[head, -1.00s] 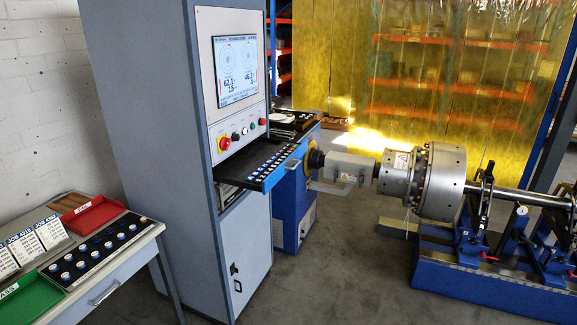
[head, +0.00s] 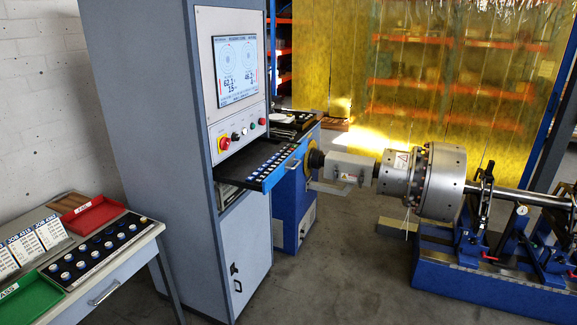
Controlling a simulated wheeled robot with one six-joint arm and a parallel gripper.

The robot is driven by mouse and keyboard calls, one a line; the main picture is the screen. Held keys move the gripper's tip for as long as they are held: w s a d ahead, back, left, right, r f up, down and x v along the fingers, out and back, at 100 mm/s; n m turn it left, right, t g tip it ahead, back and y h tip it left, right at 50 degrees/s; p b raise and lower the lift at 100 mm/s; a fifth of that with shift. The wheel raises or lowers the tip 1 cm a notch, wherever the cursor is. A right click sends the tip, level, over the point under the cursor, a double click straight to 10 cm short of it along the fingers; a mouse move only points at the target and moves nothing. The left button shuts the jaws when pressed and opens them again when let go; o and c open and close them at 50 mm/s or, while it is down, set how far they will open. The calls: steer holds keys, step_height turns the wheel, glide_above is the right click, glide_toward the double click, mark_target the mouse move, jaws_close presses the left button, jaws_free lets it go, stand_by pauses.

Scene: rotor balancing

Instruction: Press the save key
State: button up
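The measuring cabinet (head: 160,130) stands left of centre, tall and grey-blue. Its screen (head: 235,70) is lit, with two round dials and numbers beneath them. A dark keyboard shelf (head: 243,172) juts out to the right below the screen, with a row of small keys (head: 279,161) on it. The key labels are too small to read, so I cannot tell which one is the save key. A red button (head: 224,142) and a few small knobs sit on the panel between screen and shelf. My gripper is not in view.
A side table (head: 100,285) at lower left holds a red tray (head: 92,217), a green tray (head: 28,298), job cards (head: 35,240) and a black board (head: 85,272) of small round pieces. The rotor (head: 441,182) rests on a blue stand (head: 480,290) at right. Open floor (head: 340,275) lies between.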

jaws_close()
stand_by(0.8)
